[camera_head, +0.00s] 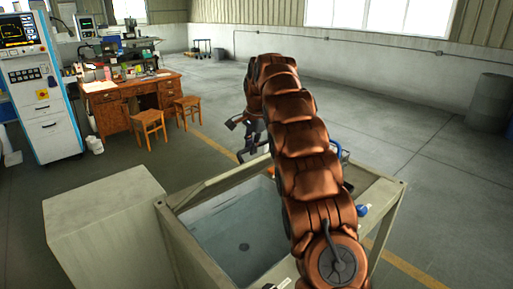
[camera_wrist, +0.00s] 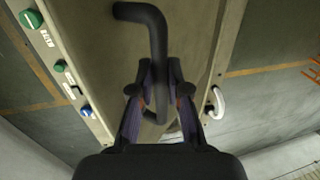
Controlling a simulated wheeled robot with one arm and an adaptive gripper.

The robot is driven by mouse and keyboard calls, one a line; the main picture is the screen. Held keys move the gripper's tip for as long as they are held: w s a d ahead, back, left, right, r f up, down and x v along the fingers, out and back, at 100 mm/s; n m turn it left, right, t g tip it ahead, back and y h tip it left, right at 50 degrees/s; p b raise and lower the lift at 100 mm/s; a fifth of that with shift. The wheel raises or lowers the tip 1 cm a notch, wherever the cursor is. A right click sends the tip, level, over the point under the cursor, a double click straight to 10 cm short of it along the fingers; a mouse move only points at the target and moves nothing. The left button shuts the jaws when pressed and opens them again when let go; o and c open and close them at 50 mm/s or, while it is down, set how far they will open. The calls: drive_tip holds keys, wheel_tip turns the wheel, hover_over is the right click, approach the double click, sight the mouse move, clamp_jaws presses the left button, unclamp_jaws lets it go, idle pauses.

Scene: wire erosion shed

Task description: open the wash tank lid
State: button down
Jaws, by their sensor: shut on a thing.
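The wash tank (camera_head: 180,245) is a beige box at the bottom middle of the head view. Its grey basin (camera_head: 225,225) with a dark round drain shows beside my arm, not covered on that side. In the wrist view my gripper (camera_wrist: 153,92) is shut on a bent dark handle (camera_wrist: 145,13), with a finger on each side of it. The handle lies over a beige panel (camera_wrist: 105,45), which looks like the lid. The lid's angle is unclear, as my arm hides much of the tank's right side. In the head view my gripper (camera_head: 243,138) is at the tank's far side.
A beige block (camera_head: 105,225) stands left of the tank. A blue knob (camera_head: 362,210) sits on the tank's right rim. Beyond are a desk (camera_head: 140,95), two stools (camera_head: 150,122) and a tall control cabinet (camera_head: 45,100). The floor behind and right is mostly clear.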

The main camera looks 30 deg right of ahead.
drive_tip(key=shift+w+a+f, duration=0.1)
drive_tip(key=shift+w+a, duration=0.2)
drive_tip(key=c, duration=1.5)
unclamp_jaws()
drive_tip(key=shift+o, duration=0.8)
drive_tip(key=shift+w+f, duration=0.1)
drive_tip(key=shift+w, duration=0.1)
drive_tip(key=shift+o, duration=1)
drive_tip(key=shift+s+d+r, duration=0.1)
drive_tip(key=shift+s+r, duration=0.05)
drive_tip(key=shift+r, duration=0.05)
